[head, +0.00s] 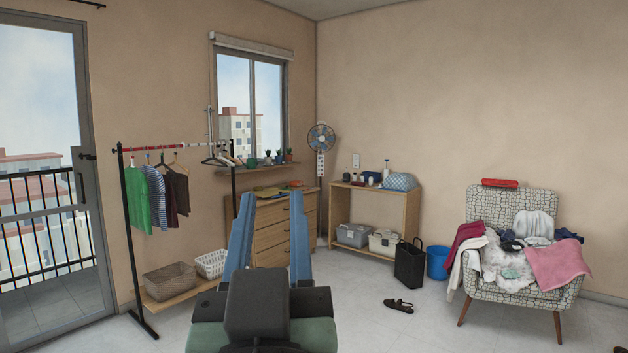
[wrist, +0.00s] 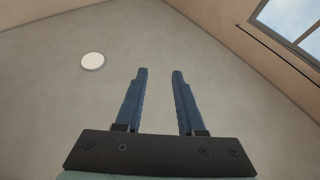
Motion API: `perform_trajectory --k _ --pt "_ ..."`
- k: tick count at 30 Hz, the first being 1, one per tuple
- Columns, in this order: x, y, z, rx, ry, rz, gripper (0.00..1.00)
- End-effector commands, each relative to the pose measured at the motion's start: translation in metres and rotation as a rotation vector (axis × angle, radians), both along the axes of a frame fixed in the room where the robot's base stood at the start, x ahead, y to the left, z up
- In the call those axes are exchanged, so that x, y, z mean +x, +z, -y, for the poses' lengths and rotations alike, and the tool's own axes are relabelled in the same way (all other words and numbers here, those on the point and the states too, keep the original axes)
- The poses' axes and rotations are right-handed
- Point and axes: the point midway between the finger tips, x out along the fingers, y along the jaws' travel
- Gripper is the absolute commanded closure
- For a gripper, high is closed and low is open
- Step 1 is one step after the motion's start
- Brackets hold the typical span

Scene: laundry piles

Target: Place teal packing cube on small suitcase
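My gripper (head: 271,198) stands upright in the lower middle of the head view, its two blue fingers apart with nothing between them. In the wrist view my gripper (wrist: 160,73) is also open and empty, pointing toward the ceiling. I cannot make out a teal packing cube for certain in either view. A light blue patterned soft bag (head: 400,181) lies on top of the wooden shelf at the back, well beyond my gripper. I see no clear small suitcase.
A clothes rack (head: 129,235) stands left. A dresser (head: 272,222) and wooden shelf (head: 368,205) line the back. A black bag (head: 409,265), blue bucket (head: 437,263) and dark sandals (head: 398,307) are on the floor. A laundry-covered armchair (head: 484,205) is right.

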Motion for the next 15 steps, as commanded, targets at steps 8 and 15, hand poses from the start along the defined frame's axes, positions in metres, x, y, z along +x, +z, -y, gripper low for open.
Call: perform_trajectory --k 8,15 --pt "-0.068 0.086 0.035 0.044 -0.048 0.329 0.62" --pt "-0.073 0.091 0.036 0.047 -0.049 0.352 0.62"
